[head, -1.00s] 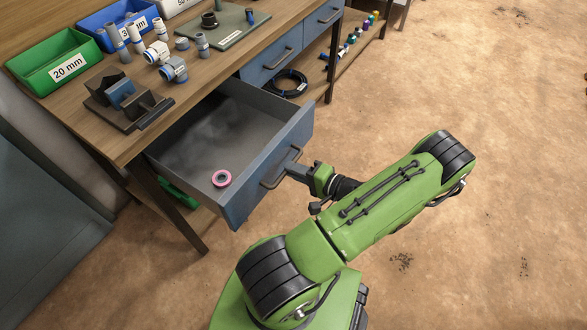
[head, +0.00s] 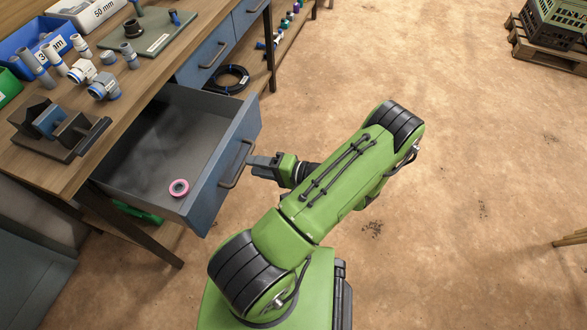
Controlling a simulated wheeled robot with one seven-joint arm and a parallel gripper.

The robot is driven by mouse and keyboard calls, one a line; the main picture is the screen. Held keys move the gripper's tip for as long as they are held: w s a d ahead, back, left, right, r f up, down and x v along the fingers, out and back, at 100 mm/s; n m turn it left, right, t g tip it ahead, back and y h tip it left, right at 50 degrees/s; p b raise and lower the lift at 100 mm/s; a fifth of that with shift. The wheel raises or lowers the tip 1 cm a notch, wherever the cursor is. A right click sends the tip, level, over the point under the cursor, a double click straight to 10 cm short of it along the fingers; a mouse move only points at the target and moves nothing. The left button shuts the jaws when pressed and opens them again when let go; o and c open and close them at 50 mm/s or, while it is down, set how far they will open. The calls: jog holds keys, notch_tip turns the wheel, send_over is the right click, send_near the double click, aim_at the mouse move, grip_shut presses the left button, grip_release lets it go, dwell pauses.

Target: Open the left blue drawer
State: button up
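The left blue drawer (head: 222,176) is pulled far out from under the workbench, and its grey inside shows. Its dark bar handle (head: 237,163) is on the front face. The fingers look slightly apart from the handle. The fingers are small and seen from above, so their opening does not show.
The workbench (head: 98,158) carries bins, pipe fittings and a dark clamp-like block (head: 60,128). A second blue drawer (head: 207,60) is shut farther back. A black hose coil (head: 228,78) lies on the lower shelf. The floor (head: 440,200) to the right is clear; crates on a pallet stand at top right.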

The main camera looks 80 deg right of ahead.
jog(key=p+v, duration=0.2)
jog(key=v, duration=1.1)
jog(key=shift+s, duration=0.2)
jog(key=w+r+n+g+y+p, duration=0.3)
jog(key=w+r+n+g+y, duration=0.55)
jog(key=w, duration=0.65)
jog(key=w+a+r+n+g+p, duration=0.2)
jog(key=w+a+r+n+g, duration=0.15)
jog(key=w+a+r, duration=0.55)
jog(key=w+a+r+n+h+p, duration=0.3)
jog(key=w+a+r+n+h, duration=0.15)
jog(key=a+r, duration=0.55)
jog(key=s+a+r+n+t+p, duration=0.1)
jog(key=s+a+r+n, duration=0.3)
jog(key=a, duration=0.4)
notch_tip(320, 180, up, 3)
jog(key=shift+s+f+t+p, duration=0.15)
jog(key=shift+s+t+p, duration=0.25)
jog(key=shift+s+t, duration=0.35)
